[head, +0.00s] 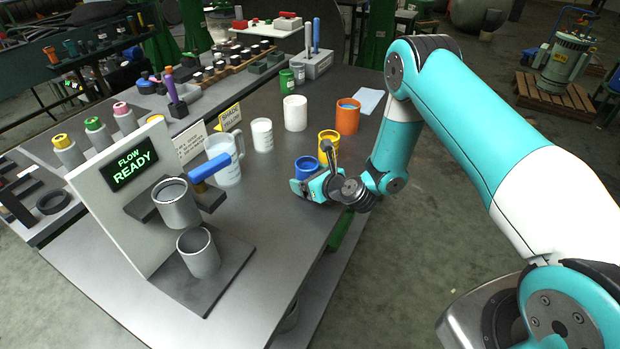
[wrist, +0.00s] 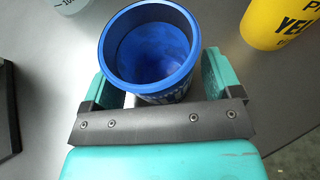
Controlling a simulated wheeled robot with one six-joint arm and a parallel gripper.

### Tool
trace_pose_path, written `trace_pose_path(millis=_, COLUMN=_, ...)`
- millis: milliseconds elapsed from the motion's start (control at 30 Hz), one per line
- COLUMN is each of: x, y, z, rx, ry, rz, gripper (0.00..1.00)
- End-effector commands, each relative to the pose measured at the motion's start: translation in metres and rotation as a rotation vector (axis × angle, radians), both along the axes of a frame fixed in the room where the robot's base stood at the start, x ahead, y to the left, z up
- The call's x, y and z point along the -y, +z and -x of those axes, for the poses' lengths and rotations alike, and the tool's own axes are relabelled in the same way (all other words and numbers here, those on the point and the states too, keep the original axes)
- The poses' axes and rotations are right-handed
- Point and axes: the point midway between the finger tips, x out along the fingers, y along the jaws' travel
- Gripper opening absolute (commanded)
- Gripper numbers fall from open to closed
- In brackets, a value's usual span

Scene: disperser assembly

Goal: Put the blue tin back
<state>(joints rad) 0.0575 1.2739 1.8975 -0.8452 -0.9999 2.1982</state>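The blue tin (head: 306,167) is upright near the right edge of the grey table. In the wrist view, the open-topped blue tin (wrist: 150,52) looks empty inside. My gripper (head: 312,184) is at the tin, with one teal finger on each side of it in the wrist view (wrist: 163,78). The tin's rim overlaps the left finger, so contact is hidden and I cannot tell whether the fingers press on it. The tin's base is hidden too. A yellow tin (head: 328,143) stands just behind it, and an orange tin (head: 347,117) stands farther back.
A white jug (head: 224,160), a white beaker (head: 262,135) and a white tin (head: 295,113) stand to the left and behind. The dispenser with a FLOW READY panel (head: 131,165) and grey cups is at front left. Bare tabletop (head: 262,215) lies between it and my gripper.

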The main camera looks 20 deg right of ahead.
Motion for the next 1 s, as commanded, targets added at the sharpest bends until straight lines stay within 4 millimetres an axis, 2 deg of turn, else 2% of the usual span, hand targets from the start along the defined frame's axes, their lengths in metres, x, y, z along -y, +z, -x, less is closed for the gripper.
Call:
trace_pose_path(millis=167, x=0.000, y=0.004, z=0.000, rx=0.000, ry=0.000, rz=0.000, gripper=0.84)
trace_pose_path(millis=267, x=0.004, y=0.003, z=0.007, rx=-0.003, ry=-0.002, rz=0.000, gripper=0.84)
trace_pose_path(millis=700, x=0.033, y=0.032, z=0.077, rx=-0.005, ry=-0.007, rz=-0.004, gripper=0.84)
trace_pose_path(millis=1000, x=0.042, y=0.046, z=0.100, rx=0.000, ry=0.000, rz=0.001, gripper=0.84)
